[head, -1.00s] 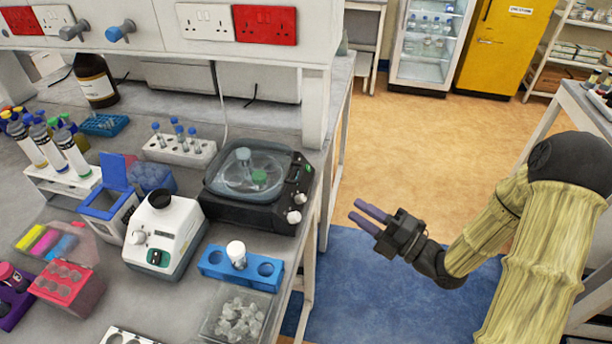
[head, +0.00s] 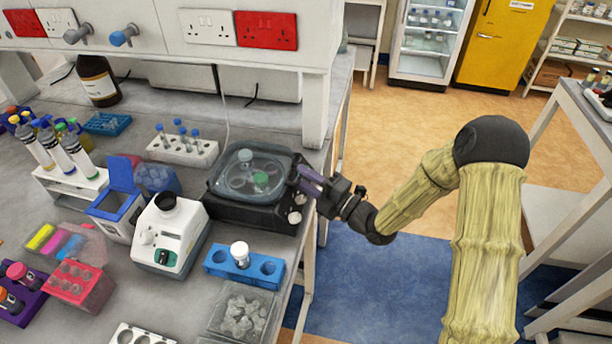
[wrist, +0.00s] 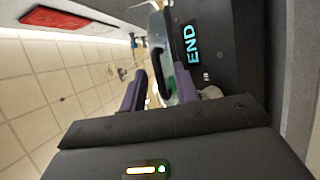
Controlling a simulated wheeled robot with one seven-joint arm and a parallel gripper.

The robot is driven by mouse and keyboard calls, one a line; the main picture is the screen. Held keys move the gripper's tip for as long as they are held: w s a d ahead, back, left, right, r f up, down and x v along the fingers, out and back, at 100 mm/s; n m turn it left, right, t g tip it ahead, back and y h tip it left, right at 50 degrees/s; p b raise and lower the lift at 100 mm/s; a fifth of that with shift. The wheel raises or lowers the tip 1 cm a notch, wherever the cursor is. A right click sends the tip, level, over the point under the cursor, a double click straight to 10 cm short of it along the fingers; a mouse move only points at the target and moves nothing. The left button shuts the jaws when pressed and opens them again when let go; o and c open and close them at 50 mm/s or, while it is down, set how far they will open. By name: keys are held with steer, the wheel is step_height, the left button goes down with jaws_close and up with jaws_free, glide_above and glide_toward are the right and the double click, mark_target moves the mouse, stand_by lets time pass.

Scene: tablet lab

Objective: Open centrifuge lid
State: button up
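The centrifuge (head: 255,215) is a black box on the bench with a clear lid (head: 238,160) that looks shut. Green and pale parts show through the lid. Its front right side has pale knobs, and its display reads END in the wrist view (wrist: 192,45). My gripper (head: 305,180) is at the centrifuge's right front side, with its purple fingers pointing at it. In the wrist view the fingers (wrist: 160,85) are apart, with a dark curved edge and part of the clear lid (wrist: 158,45) seen between and beyond them. I cannot tell whether they touch.
A white instrument (head: 170,235) and a blue tube rack (head: 243,265) stand in front of the centrifuge. A white rack with blue-capped tubes (head: 182,148) is behind left. An ice tray (head: 243,312) sits near the bench edge. The floor right of the bench is open.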

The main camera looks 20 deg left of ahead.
jaws_close()
stand_by(0.3)
